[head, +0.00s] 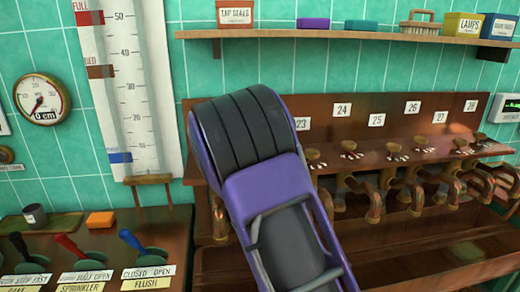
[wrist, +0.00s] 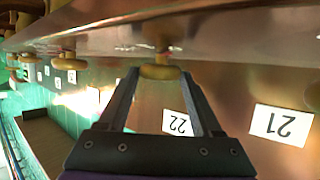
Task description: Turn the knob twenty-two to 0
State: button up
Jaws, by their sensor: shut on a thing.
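In the wrist view, my gripper (wrist: 159,74) is shut on a round brass knob (wrist: 161,71), with one finger on each side of it. The upside-down "22" label (wrist: 177,122) shows between the fingers, close to this knob. The knob sits on a short stem at the coppery panel. In the head view, my purple and black arm hides the gripper, knob twenty-two and its label. The knob's pointer and its setting cannot be read in either view.
The "21" label (wrist: 280,125) and another knob (wrist: 313,92) are close on the right in the wrist view. In the head view, several knobs and copper pipes line the wooden rack (head: 400,105) right of my arm. A shelf (head: 340,35) runs above; levers (head: 75,245) stand at lower left.

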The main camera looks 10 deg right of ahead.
dwell(0.4)
jog(key=o, duration=1.4)
jog(key=shift+c, duration=0.2)
jog(key=v, duration=1.7)
jog(key=shift+a, duration=0.2)
jog(key=shift+s+r, duration=0.1)
